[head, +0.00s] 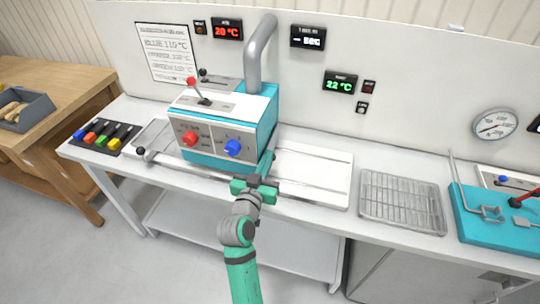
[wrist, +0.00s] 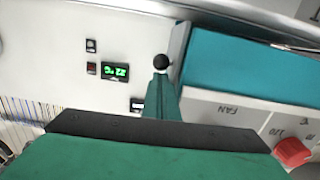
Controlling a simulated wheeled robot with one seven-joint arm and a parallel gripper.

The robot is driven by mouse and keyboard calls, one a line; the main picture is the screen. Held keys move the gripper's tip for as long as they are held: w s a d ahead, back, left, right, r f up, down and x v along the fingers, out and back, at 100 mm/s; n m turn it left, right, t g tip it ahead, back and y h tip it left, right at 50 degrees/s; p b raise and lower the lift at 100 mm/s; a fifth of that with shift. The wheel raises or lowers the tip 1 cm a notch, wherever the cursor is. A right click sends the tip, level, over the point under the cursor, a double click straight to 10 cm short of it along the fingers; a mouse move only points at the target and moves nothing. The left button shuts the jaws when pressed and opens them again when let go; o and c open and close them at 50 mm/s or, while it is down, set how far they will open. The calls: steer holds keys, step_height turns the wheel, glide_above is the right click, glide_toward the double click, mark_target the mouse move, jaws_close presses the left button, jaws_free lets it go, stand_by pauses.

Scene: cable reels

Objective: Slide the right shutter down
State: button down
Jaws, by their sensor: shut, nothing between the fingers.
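The teal machine (head: 268,122) stands on the bench with a white front panel holding a red knob and a blue knob. My gripper (head: 266,165) is at the machine's lower right front corner, with its fingers closed and empty. In the wrist view, which is upside down, the closed green fingers (wrist: 161,98) point at a small black ball knob (wrist: 161,62) beside the machine's right side. Whether they touch it is unclear. A grey strip (wrist: 180,50) lies between that knob and the teal body; it may be the right shutter. In the head view my gripper and the machine hide this area.
A black ball handle (head: 140,150) sticks out at the machine's left. A rail runs along the bench front. A white plate (head: 318,172) and a wire rack (head: 402,200) lie to the right. A grey pipe (head: 258,55) rises from the machine's top.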

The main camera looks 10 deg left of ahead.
steer(key=shift+d+f, duration=0.15)
steer(key=shift+f, duration=0.05)
steer(key=s+a+r, duration=0.2)
steer(key=s+r, duration=0.2)
steer(key=s, duration=0.6)
steer(key=shift+s+a+r, duration=0.25)
steer(key=shift+s+r, duration=0.05)
steer(key=shift+r, duration=0.1)
